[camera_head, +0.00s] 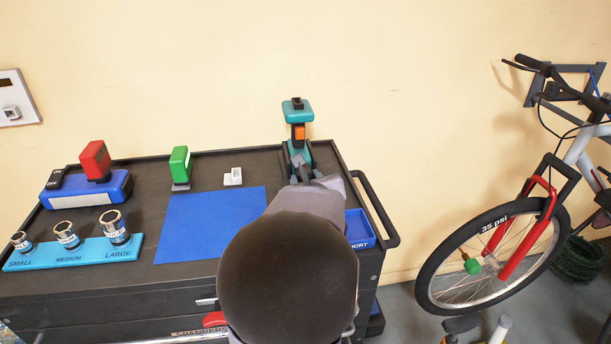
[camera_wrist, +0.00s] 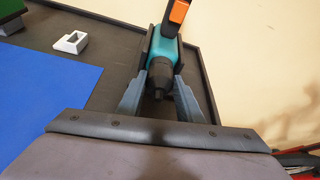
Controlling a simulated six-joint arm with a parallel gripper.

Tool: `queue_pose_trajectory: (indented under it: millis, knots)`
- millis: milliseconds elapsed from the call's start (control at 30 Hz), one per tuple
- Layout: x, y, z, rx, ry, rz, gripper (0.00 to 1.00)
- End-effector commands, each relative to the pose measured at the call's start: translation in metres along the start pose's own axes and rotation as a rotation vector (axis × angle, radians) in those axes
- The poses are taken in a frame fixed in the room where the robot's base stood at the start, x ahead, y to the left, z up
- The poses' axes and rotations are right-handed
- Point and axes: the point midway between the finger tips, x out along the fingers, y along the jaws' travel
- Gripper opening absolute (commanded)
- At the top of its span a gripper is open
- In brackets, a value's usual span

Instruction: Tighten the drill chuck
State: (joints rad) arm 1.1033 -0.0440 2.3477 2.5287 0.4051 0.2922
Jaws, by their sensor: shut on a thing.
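A teal and black drill (camera_head: 297,112) is at the back right corner of the cart top, with its orange trigger showing and its handle end pointing up. In the wrist view the drill (camera_wrist: 166,55) lies between my fingers, with its black chuck (camera_wrist: 155,76) pointing back toward my palm. My gripper (camera_head: 301,165) is shut on the drill, one finger along each side of its body. The chuck tip has no bit that I can make out. I cannot tell whether the drill rests on the cart.
The dark cart top holds a blue mat (camera_head: 205,220), a small white block (camera_head: 233,177), a green tool (camera_head: 180,166), a blue box with a red piece (camera_head: 96,161), and a socket holder (camera_head: 75,253). A blue bin (camera_head: 361,229) is partly hidden. A bicycle (camera_head: 500,250) stands right.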

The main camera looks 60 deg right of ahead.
Motion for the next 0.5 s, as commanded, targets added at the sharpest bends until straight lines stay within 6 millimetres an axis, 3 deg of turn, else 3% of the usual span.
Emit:
queue_pose_trajectory:
  millis: [233,500]
  knots:
    - [-0.0013,-0.0036,0.0022,0.143,0.003,0.055,0.1]
    - [-0.0003,-0.0023,-0.0004,0.177,0.002,0.072,0.1]
